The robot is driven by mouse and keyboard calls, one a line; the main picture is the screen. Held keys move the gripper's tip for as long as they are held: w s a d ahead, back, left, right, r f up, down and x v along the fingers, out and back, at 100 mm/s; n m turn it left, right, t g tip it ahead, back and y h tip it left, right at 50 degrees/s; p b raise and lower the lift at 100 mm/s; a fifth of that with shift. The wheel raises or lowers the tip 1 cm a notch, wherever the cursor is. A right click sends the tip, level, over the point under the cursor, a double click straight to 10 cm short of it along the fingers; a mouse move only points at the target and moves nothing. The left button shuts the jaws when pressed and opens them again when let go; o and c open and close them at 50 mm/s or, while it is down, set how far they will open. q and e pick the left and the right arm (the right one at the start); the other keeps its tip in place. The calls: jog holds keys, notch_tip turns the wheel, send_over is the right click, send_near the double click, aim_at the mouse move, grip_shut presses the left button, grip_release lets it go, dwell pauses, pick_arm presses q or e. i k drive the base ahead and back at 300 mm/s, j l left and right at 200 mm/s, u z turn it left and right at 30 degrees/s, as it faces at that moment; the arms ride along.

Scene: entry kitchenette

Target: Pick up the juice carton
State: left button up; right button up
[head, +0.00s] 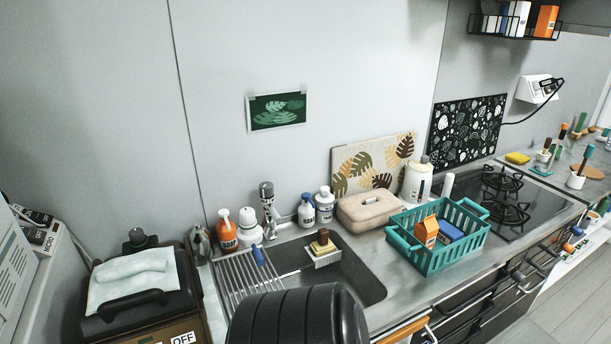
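An orange carton with a gabled top (427,230), which looks like the juice carton, stands in a teal slatted basket (440,260) on the counter, right of the sink. Its lower part is hidden by the basket's front wall. A blue item (449,232) sits beside it in the basket, to its right. Neither of my grippers shows in the head view, so nothing is seen touching the carton.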

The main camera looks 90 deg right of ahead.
aim_at(426, 230)
jog(key=z, duration=0.7)
